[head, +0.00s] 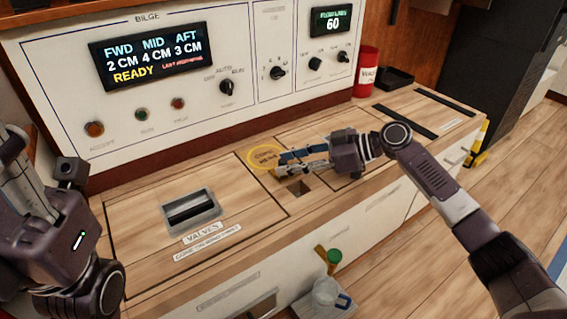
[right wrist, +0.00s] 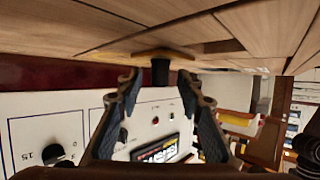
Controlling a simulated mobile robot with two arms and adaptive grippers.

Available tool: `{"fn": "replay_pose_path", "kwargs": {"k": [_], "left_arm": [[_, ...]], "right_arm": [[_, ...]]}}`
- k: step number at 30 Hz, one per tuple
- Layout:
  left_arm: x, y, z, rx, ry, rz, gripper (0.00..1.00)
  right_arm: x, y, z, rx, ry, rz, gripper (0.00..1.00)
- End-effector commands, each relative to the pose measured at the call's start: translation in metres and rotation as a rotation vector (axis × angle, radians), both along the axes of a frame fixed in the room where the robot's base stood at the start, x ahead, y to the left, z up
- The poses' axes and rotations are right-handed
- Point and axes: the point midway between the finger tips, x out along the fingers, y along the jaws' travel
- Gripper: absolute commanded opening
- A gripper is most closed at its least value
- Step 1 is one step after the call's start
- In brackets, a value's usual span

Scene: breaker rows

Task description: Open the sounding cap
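The sounding cap appears as a round yellow-rimmed plate with lettering (head: 264,157) on the wooden counter, flat in the surface. In the right wrist view, which is upside down, the plate shows edge-on (right wrist: 165,53) with a short black knob (right wrist: 160,71) standing from it. My right gripper (head: 283,161) is low over the counter beside the plate. In the right wrist view its fingers (right wrist: 160,79) are spread, one on each side of the knob, with gaps visible. My left gripper (head: 22,165) is at the left edge, away from the cap; its fingertips are unclear.
A panel with a depth display (head: 150,55) and several knobs rises behind the counter. A recessed valves hatch handle (head: 190,209) is left of the cap. A small square opening (head: 299,188) lies in front. A red can (head: 366,72) and black tray (head: 394,78) stand at right.

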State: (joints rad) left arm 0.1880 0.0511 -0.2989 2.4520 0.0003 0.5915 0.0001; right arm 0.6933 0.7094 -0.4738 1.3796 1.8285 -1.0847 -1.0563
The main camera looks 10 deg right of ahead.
Motion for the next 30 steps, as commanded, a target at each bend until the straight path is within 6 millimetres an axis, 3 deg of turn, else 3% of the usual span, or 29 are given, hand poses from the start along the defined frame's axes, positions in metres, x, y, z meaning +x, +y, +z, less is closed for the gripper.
{"fn": "replay_pose_path", "kwargs": {"k": [9, 15, 30], "left_arm": [[0.000, 0.000, 0.001, -0.001, -0.002, -0.001, 0.40], [0.000, 0.000, 0.001, -0.001, -0.002, -0.001, 0.40], [0.000, 0.000, 0.001, -0.002, -0.002, -0.001, 0.40]], "right_arm": [[-0.026, -0.058, 0.025, -0.002, 0.001, -0.004, 0.34], [-0.037, -0.080, 0.036, -0.001, 0.001, -0.002, 0.34], [-0.040, -0.086, 0.039, -0.001, 0.001, -0.002, 0.34]]}}
